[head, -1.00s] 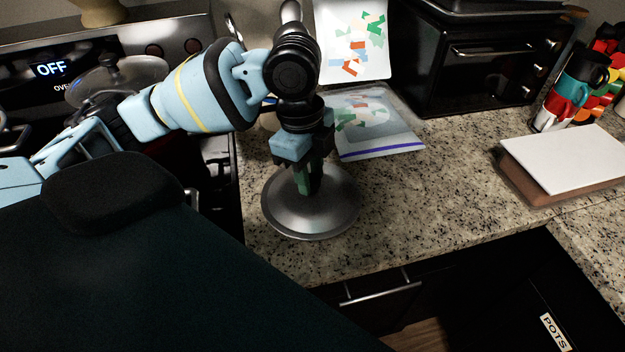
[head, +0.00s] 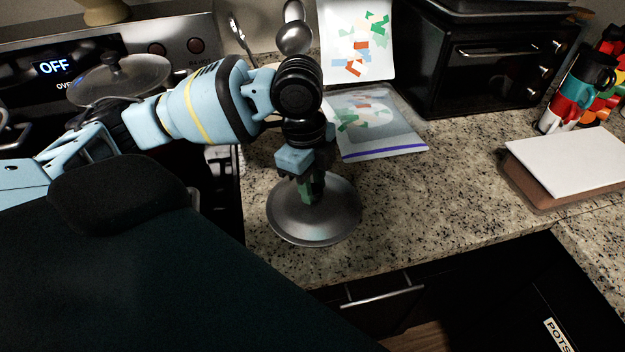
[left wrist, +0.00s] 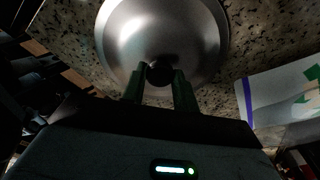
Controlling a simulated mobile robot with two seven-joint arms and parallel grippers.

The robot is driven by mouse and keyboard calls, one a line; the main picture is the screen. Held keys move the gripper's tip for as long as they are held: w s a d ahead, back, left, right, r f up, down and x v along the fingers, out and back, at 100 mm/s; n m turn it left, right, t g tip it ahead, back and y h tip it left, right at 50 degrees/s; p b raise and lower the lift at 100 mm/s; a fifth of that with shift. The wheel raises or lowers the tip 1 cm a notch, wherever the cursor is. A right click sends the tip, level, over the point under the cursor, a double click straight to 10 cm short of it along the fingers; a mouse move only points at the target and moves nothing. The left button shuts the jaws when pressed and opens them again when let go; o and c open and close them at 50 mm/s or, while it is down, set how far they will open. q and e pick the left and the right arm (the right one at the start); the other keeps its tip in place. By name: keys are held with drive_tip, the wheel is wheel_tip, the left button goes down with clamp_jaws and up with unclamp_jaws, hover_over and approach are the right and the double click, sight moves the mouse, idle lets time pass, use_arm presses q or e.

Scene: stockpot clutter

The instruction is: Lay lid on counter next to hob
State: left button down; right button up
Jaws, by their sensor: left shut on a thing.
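The lid (head: 290,222) is a round grey metal disc at the counter's left end, beside the hob (head: 215,150). It appears level, on or just above the granite counter (head: 420,210); I cannot tell if it touches. My left gripper (head: 312,192) points down over the lid's middle and is shut on its knob. In the left wrist view the lid (left wrist: 165,30) fills the top middle, with its dark knob (left wrist: 160,73) between the green fingertips of the left gripper (left wrist: 160,85). My right gripper is not in view.
A plastic bag with coloured pieces (head: 375,125) lies just behind the lid. A black toaster oven (head: 480,65) stands at the back, stacked mugs (head: 575,90) and a white-topped box (head: 570,160) at right. A glass lid (head: 120,80) sits on the hob. Counter between lid and box is clear.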

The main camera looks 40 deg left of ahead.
use_arm(q)
drive_tip(key=c, duration=1.1)
unclamp_jaws()
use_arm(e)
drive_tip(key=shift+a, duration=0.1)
use_arm(q)
drive_tip(key=shift+r, duration=0.4)
drive_tip(key=shift+a+r+p, duration=0.25)
drive_tip(key=shift+r, duration=1.65)
drive_tip(key=shift+a+r+p, duration=0.2)
drive_tip(key=shift+r+p, duration=0.05)
drive_tip(key=shift+r, duration=1.65)
drive_tip(key=shift+a+r+p, duration=0.25)
drive_tip(key=shift+r, duration=1.65)
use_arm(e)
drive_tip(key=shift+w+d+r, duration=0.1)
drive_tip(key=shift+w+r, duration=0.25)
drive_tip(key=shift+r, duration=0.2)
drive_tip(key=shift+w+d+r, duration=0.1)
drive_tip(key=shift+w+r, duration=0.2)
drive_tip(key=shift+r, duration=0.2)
